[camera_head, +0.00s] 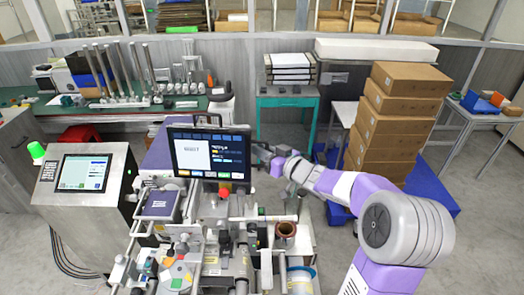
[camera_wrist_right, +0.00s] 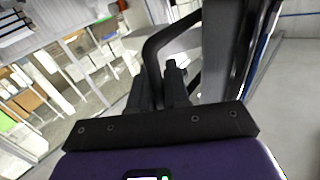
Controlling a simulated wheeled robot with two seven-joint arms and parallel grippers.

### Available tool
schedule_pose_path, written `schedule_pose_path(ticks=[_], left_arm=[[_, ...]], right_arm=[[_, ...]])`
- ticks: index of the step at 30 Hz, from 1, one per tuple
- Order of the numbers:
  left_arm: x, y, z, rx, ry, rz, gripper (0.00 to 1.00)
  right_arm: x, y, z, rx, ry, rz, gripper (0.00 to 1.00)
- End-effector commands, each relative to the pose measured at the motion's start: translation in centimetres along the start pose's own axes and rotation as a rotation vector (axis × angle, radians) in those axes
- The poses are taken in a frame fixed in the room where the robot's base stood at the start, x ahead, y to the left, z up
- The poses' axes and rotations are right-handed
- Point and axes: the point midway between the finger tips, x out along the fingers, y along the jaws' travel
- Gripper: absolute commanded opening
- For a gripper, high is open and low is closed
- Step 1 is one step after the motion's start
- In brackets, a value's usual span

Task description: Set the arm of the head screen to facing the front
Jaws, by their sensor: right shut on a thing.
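The head screen (camera_head: 208,153) is a black-framed display above the machine in the middle of the head view. Its lit face is toward the head camera. My right gripper (camera_head: 266,154) is at the screen's right edge, with its arm coming in from the right. In the right wrist view the gripper (camera_wrist_right: 160,88) is shut on a curved black handle (camera_wrist_right: 151,48) beside a dark panel (camera_wrist_right: 226,55), seen nearly edge-on. The screen's supporting arm is mostly hidden behind the screen. My left gripper is in neither view.
A grey console (camera_head: 85,185) with its own small screen and a green lamp stands at left. Rollers and a red knob (camera_head: 224,192) lie below the head screen. Stacked cardboard boxes (camera_head: 395,115) stand behind my right arm. A teal table (camera_head: 287,101) is at the back.

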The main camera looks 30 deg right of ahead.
Motion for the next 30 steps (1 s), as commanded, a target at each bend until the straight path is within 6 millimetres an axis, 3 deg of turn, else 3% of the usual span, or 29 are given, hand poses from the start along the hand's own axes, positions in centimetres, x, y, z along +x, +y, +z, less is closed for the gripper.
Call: schedule_pose_path(ticks=[3,4,5,14,24,30], left_arm=[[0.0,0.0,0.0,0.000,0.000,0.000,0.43],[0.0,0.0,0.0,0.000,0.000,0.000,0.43],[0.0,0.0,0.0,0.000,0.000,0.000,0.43],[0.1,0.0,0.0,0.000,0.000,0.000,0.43],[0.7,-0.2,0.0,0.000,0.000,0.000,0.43],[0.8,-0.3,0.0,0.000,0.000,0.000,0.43]], right_arm=[[-0.1,0.2,-0.6,-0.008,0.011,0.005,0.00],[-0.1,0.2,-0.6,-0.008,0.011,0.005,0.21],[-0.1,0.2,-0.5,-0.007,0.011,0.005,0.22],[-0.5,0.1,-0.2,-0.004,0.005,0.003,0.22],[-5.8,0.2,-0.3,-0.005,0.010,0.006,0.22],[-7.6,0.2,-0.4,-0.005,0.009,0.004,0.22]])
